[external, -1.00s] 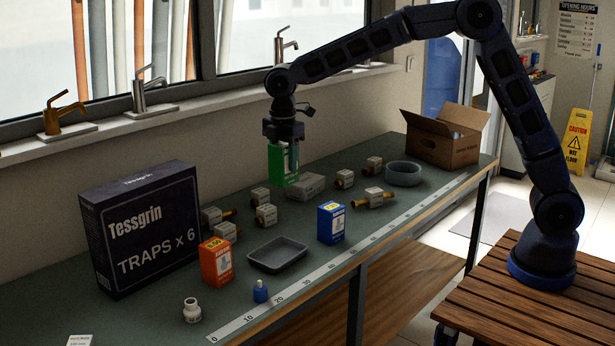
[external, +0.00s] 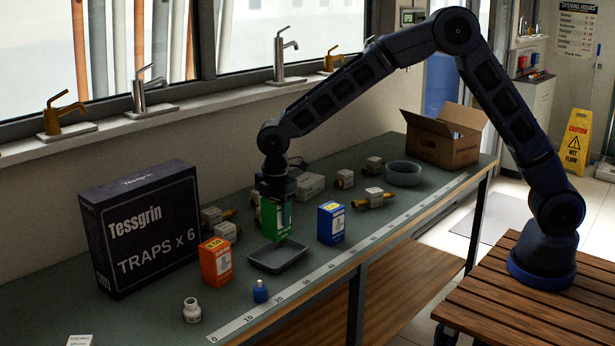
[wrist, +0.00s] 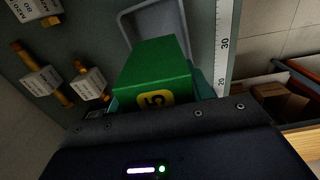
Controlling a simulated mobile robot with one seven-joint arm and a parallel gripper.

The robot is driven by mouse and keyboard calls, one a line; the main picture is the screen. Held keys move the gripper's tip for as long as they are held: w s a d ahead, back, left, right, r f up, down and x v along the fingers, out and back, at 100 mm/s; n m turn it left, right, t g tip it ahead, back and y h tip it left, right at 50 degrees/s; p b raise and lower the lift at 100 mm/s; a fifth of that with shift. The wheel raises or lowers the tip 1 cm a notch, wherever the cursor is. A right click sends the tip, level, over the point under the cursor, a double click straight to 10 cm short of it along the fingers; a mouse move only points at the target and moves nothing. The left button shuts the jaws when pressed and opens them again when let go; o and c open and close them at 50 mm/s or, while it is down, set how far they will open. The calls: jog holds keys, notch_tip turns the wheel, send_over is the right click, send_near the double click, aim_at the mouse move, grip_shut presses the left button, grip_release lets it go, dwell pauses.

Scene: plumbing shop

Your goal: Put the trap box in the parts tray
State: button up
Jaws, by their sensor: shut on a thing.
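My gripper (external: 277,198) is shut on a green box (external: 276,222) with a white label. The box hangs upright, close above the back edge of the grey parts tray (external: 262,266). I cannot tell whether it touches the rim. In the wrist view the green box (wrist: 155,65) fills the middle, with a yellow price tag, and part of the tray (wrist: 133,20) shows beyond it. The tray looks empty where it shows. An orange box (external: 216,263) stands left of the tray and a blue box (external: 331,223) stands right of it. A large dark carton (external: 145,230) reads "Tessgrin TRAPS x 6".
Several valve fittings with white tags (external: 374,197) lie behind and to the right. A white fitting (external: 192,310) and a small blue bottle (external: 261,291) stand in front. A grey ring dish (external: 404,174) and an open cardboard box (external: 440,150) are at the far end.

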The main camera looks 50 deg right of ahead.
aim_at(277, 236)
jog(key=shift+f, duration=3.45)
jog(key=o, duration=1.1)
jog(key=shift+f, duration=0.15)
